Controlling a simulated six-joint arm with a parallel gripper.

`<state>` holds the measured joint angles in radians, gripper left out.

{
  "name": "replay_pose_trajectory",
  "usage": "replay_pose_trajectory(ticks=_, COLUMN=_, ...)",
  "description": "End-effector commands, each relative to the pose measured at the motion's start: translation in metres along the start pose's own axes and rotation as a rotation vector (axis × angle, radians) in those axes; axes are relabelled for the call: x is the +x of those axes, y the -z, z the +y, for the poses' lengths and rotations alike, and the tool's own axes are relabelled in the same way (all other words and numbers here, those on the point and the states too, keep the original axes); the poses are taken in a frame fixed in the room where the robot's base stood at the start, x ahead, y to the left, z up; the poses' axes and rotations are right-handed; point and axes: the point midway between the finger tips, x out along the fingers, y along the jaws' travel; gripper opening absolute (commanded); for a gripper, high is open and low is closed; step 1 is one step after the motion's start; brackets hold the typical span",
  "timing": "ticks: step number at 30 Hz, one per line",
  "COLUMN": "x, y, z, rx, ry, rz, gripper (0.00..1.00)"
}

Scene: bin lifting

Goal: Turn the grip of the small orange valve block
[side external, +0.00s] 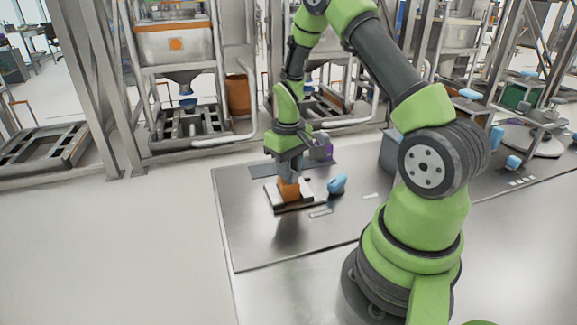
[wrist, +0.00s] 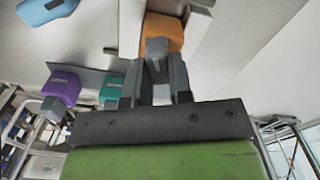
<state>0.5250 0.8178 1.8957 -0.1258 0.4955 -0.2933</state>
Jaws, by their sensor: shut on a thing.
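The small orange valve block (side external: 288,189) sits on a pale base plate (side external: 270,197) with dark edges on the metal table. In the wrist view the orange block (wrist: 162,27) shows just beyond my fingers, with a grey grip (wrist: 157,48) standing out from it. My gripper (side external: 287,172) points down over the block. In the wrist view my gripper (wrist: 156,80) has its two dark fingers closed on either side of the grey grip. The fingers hide part of the grip and the near side of the block.
A blue object (side external: 337,184) lies on the table right of the plate. A purple block (side external: 322,147) stands behind; beside it in the wrist view is a teal block (wrist: 113,88). The table (side external: 245,235) is clear in front and to the left.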

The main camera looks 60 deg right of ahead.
Motion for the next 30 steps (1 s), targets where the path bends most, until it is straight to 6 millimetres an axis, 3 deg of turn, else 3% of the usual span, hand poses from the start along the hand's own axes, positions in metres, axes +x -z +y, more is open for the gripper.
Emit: replay_pose_trajectory(ticks=30, x=-0.0001, y=0.0, z=0.0001, rx=-0.929, ry=0.0, rz=0.0, gripper=0.0)
